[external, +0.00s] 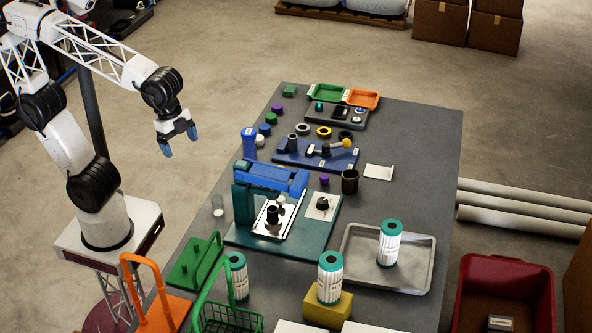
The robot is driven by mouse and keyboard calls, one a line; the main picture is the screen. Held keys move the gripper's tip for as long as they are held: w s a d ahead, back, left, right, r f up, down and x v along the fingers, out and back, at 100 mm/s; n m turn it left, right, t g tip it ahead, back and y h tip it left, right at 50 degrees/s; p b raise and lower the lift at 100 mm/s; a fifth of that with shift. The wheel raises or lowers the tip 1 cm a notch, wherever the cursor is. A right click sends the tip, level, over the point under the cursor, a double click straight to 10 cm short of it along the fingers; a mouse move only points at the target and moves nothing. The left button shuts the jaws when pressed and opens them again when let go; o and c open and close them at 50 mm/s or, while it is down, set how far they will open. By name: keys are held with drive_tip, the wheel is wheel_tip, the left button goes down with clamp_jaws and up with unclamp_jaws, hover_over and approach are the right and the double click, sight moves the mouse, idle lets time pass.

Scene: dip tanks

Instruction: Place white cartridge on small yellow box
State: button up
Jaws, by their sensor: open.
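A white cartridge (330,280) with teal end caps stands upright on the small yellow box (340,311) near the front of the table. A second, similar cartridge (389,247) stands upright on the grey metal tray (424,262) at the right. A third (238,279) stands to the left, partly hidden behind the green basket's handle. My gripper (180,142) is open and empty, with blue fingertips pointing down. It is raised at the upper left, well away from the cartridges and the box.
A green wire basket (228,321) and an orange-handled carrier (165,312) stand at the front left. A green handled plate (191,262) lies behind them. A blue and teal press (270,180) stands mid-table. A red bin (505,275) is off the table's right side.

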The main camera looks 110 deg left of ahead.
drive_tip(key=s+a+f+n, duration=0.1)
drive_tip(key=s+f+n, duration=0.4)
drive_tip(key=s, duration=0.4)
drive_tip(key=shift+s+a+f, duration=0.15)
drive_tip(key=shift+s+a, duration=0.15)
